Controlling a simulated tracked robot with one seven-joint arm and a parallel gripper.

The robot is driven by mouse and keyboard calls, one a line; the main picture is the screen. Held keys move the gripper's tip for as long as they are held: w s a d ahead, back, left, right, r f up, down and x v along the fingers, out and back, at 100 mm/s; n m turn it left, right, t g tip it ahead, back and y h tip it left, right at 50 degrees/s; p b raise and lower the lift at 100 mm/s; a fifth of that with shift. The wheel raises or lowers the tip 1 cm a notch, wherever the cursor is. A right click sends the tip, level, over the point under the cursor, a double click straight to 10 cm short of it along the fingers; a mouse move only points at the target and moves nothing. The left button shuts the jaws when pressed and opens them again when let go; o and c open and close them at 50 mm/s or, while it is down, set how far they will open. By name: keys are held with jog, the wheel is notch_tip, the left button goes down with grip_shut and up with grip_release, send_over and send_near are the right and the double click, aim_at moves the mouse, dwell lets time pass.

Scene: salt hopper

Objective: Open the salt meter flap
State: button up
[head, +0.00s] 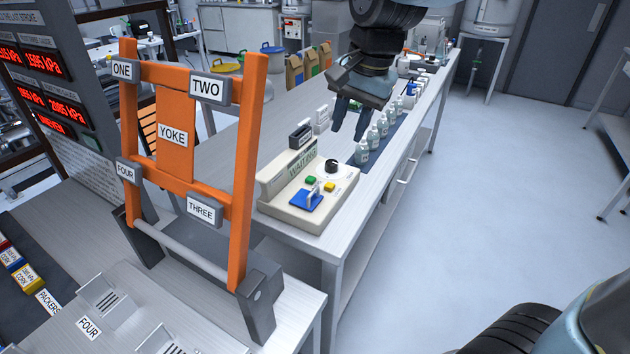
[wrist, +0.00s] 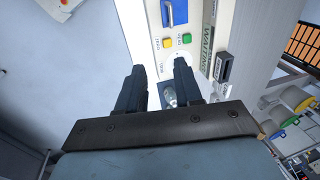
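The salt meter (head: 283,212) is a beige box on the long bench, with a screen reading WAITING. Its blue flap (head: 305,201) lies on the near part of the top, apparently closed, with a small pale piece at its edge. The flap also shows at the top of the wrist view (wrist: 175,12), partly cut off by the frame edge. My gripper (head: 347,130) is open and empty, its two fingers pointing down above the bench, beyond and to the right of the meter. In the wrist view its fingertips (wrist: 159,68) lie apart, below the meter's buttons.
A green button (head: 310,181), a yellow button (head: 329,187) and a black knob (head: 331,166) sit near the flap. Several bottles (head: 373,136) line the bench beyond the meter. An orange frame marked YOKE (head: 245,170) stands left of it.

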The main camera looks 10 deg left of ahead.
jog(key=a, duration=0.3)
send_near(316, 190)
jog(key=shift+g, duration=0.3)
jog(key=x, duration=0.7)
jog(key=shift+w+a+f, duration=0.2)
jog(key=shift+w+a, duration=0.05)
jog(key=shift+w, duration=0.05)
jog(key=shift+c, duration=0.3)
grip_shut()
jog(key=shift+a, duration=0.15)
